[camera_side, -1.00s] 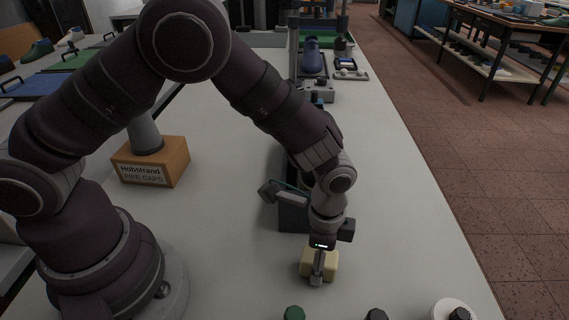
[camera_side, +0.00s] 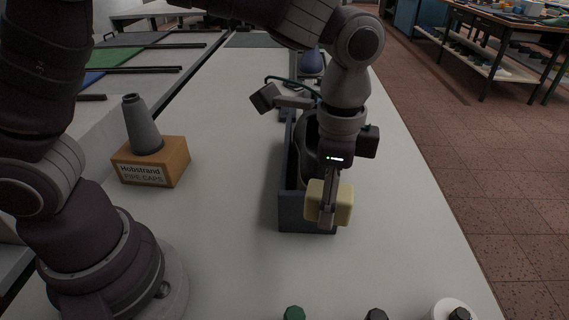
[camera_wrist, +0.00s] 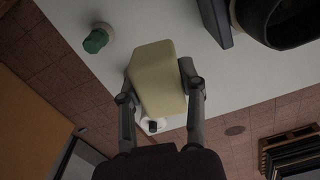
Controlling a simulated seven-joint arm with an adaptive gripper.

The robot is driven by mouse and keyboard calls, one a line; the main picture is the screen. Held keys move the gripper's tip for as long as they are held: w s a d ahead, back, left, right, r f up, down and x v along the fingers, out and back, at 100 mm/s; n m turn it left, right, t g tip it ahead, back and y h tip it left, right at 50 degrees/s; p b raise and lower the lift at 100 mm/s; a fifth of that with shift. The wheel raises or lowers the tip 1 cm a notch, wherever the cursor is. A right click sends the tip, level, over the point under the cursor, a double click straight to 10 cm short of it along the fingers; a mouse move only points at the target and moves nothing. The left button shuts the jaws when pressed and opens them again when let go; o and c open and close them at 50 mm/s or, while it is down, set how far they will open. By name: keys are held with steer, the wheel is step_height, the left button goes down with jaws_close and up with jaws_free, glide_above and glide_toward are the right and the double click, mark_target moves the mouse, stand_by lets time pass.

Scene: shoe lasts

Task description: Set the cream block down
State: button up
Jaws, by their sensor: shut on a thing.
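The cream block (camera_side: 343,203) is in my gripper (camera_side: 327,218) in the side view, tilted a little. It shows in front of the near end of a dark grey open-topped tray (camera_side: 291,221); its exact height above the table is hard to tell. In the wrist view the cream block (camera_wrist: 155,78) sits between the two fingers of my gripper (camera_wrist: 157,85), which are shut on it from either side. Part of a dark object (camera_side: 307,130) shows in the tray behind my wrist.
Along the near edge are a green cap (camera_side: 294,313), a dark cap (camera_side: 376,314) and a white disc with a dark knob (camera_side: 455,309). The right side of the table is clear.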

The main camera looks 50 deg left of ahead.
steer(key=shift+a+r, duration=0.2)
steer(key=shift+r, duration=0.6)
steer(key=s+a+n, duration=0.5)
steer(key=a+n, duration=0.1)
steer(key=a, duration=0.4)
steer(key=s+a+n, duration=0.5)
steer(key=s+a, duration=0.1)
steer(key=a, duration=0.4)
steer(key=f, duration=0.9)
steer(key=shift+w, duration=0.2)
steer(key=shift+f, duration=0.4)
glide_above(242, 175)
steer(key=shift+s+d+f, duration=0.1)
steer(key=shift+s+f, duration=0.05)
steer(key=shift+f, duration=0.3)
steer(key=shift+s+d+f, duration=0.1)
steer(key=shift+f, duration=0.35)
steer(key=shift+w+a+f, duration=0.1)
steer(key=shift+w+f, duration=0.05)
steer(key=shift+f, duration=0.75)
steer(key=shift+w+a+f, duration=0.1)
steer(key=shift+f, duration=0.75)
steer(key=shift+f, duration=0.1)
